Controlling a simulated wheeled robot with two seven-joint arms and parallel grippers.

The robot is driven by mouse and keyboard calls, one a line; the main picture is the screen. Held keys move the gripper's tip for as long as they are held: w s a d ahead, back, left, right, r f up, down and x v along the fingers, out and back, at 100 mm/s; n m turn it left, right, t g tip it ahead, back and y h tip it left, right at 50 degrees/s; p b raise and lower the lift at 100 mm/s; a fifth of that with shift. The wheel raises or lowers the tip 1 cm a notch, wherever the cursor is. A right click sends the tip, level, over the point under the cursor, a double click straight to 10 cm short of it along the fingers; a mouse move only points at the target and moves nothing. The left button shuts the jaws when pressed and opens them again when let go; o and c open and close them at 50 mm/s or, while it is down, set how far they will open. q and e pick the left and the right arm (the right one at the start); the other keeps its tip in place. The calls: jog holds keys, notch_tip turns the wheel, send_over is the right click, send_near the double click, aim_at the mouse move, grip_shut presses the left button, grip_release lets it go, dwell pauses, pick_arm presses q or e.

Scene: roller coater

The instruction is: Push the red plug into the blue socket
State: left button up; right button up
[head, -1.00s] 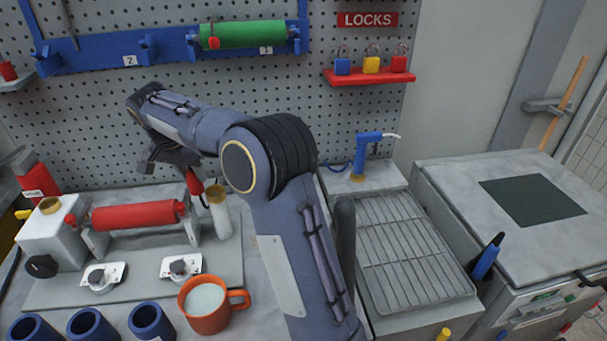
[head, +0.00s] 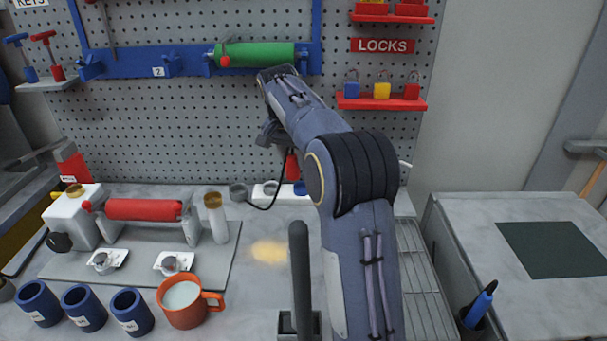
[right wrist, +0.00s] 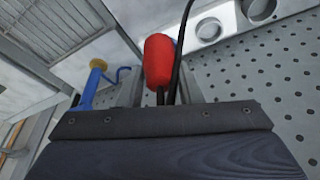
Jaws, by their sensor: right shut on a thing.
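The red plug (head: 292,166) is held by my right gripper (head: 286,150), in the air in front of the pegboard. A black cable runs from it to the grey fitting (head: 238,191) at the back of the bench. In the right wrist view the plug (right wrist: 158,60) sits between the fingers (right wrist: 160,88), which are shut on it. The blue socket (head: 300,188) is just below the plug in the head view, partly hidden by my arm; a gap between them cannot be judged. My left gripper is not in view.
Left are the red roller (head: 145,209), orange mug (head: 184,300) and blue cups (head: 131,312). A dark upright bar (head: 300,270) stands in front. The wire rack (head: 425,290) is behind my arm.

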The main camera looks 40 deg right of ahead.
jog(key=w+d+f, duration=0.1)
jog(key=d+f, duration=0.1)
jog(key=f, duration=0.1)
jog(key=w+d+f+p, duration=0.1)
jog(key=w+d+f, duration=0.1)
jog(key=f, duration=0.1)
jog(key=w+d+f, duration=0.1)
jog(key=d+f, duration=0.1)
jog(key=f, duration=0.2)
jog(key=shift+w+d, duration=0.25)
jog(key=shift+w, duration=0.05)
jog(key=shift+f, duration=0.1)
jog(key=shift+f, duration=0.1)
jog(key=shift+f, duration=0.15)
jog(key=o, duration=1)
